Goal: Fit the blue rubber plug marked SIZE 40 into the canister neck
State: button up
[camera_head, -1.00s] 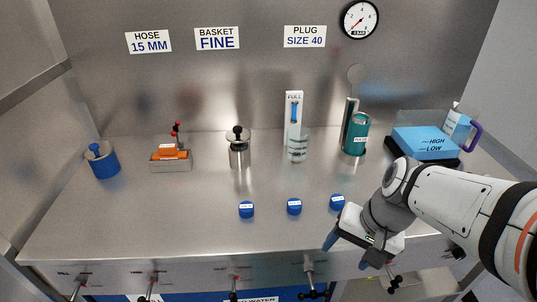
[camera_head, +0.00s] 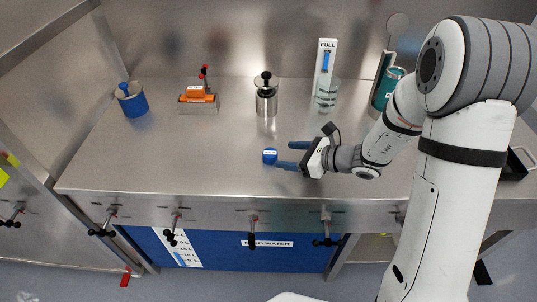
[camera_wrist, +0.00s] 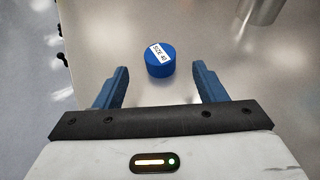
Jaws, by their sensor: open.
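The blue plug (camera_wrist: 160,65) has a white label reading SIZE 40 in the wrist view. It stands on the steel bench, and it also shows in the head view (camera_head: 270,156). My gripper (camera_head: 284,155) is open and low over the bench, its blue fingers pointing left. The plug is centred at the fingertips, its near side just between them, with gaps on both sides. A teal canister (camera_head: 386,90) stands at the back right, partly hidden by my arm.
A steel pot with a black knob (camera_head: 266,98) stands behind the plug. A FULL gauge (camera_head: 326,66), an orange block on a metal base (camera_head: 197,98) and a blue bucket (camera_head: 132,100) stand along the back. The bench is clear left of the plug.

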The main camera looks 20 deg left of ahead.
aim_at(271, 153)
jog(key=x, duration=0.5)
jog(key=shift+a+p, duration=0.25)
jog(key=shift+p, duration=0.15)
jog(key=shift+c, duration=0.2)
jog(key=c, duration=1)
